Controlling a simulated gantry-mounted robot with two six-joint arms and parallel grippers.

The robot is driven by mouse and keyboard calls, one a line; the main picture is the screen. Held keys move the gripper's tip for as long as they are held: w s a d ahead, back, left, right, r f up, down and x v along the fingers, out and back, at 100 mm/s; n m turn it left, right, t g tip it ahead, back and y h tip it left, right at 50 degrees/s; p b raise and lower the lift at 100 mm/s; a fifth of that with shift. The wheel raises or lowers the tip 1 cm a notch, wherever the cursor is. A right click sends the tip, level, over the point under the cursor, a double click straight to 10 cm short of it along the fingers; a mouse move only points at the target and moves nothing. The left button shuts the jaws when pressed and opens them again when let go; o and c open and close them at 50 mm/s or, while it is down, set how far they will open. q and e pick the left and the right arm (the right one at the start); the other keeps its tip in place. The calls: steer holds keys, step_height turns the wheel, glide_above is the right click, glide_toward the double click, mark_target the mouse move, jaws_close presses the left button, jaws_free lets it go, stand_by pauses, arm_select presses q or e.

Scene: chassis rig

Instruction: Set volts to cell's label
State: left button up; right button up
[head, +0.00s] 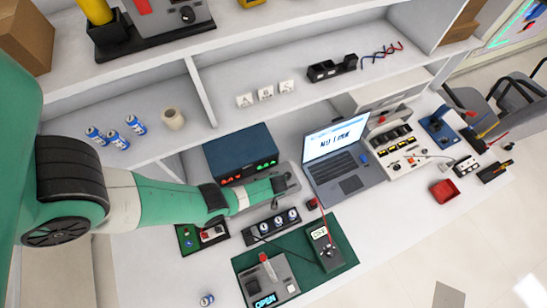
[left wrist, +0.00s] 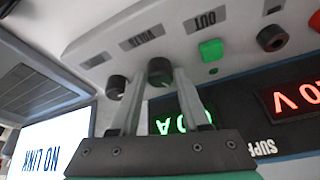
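The dark blue power supply (head: 238,148) stands on the bench in the head view, with red and green readouts. In the left wrist view its panel is upside down: a red readout (left wrist: 294,99) shows a zero and V, partly cut off, and a green A readout (left wrist: 184,122) is partly hidden. The black volts knob (left wrist: 160,71) lies between my left gripper's (left wrist: 160,76) open fingertips; contact cannot be told. A second black knob (left wrist: 117,87) is beside the left finger. A blue cell (head: 207,300) lies at the front edge, its label unreadable. My right gripper is not in view.
A laptop (head: 345,155) reading NO LINK stands right of the supply. A green mat (head: 295,265) holds a meter (head: 322,240) and a device showing OPEN (head: 266,290). More blue cells (head: 117,138) sit on the shelf. A green button (left wrist: 211,50) is near the knob.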

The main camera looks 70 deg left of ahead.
arm_select(q)
jaws_close()
steer(key=shift+m, duration=0.3)
steer(key=m, duration=0.2)
steer(key=m+t+p, duration=0.1)
steer(key=m, duration=0.1)
steer(key=shift+s+t+h, duration=0.2)
steer(key=shift+t+h, duration=0.1)
steer(key=m+t+h+p, duration=0.1)
steer(key=m, duration=0.3)
steer(key=shift+a+m, duration=0.15)
steer(key=shift+m, duration=0.15)
steer(key=m, duration=0.1)
steer(key=m+h, duration=0.1)
steer(key=m, duration=0.1)
steer(key=shift+a+f+m+t+h+b, duration=0.1)
steer(key=shift+m+t+h+b, duration=0.2)
steer(key=shift+t+b, duration=0.1)
steer(key=m+b, duration=0.1)
steer(key=m, duration=0.1)
steer(key=m+h, duration=0.1)
steer(key=m, duration=0.1)
steer(key=shift+s+h+b, duration=0.1)
steer(key=shift+h+b, duration=0.2)
steer(key=shift+b, duration=0.05)
steer(key=shift+m, duration=0.3)
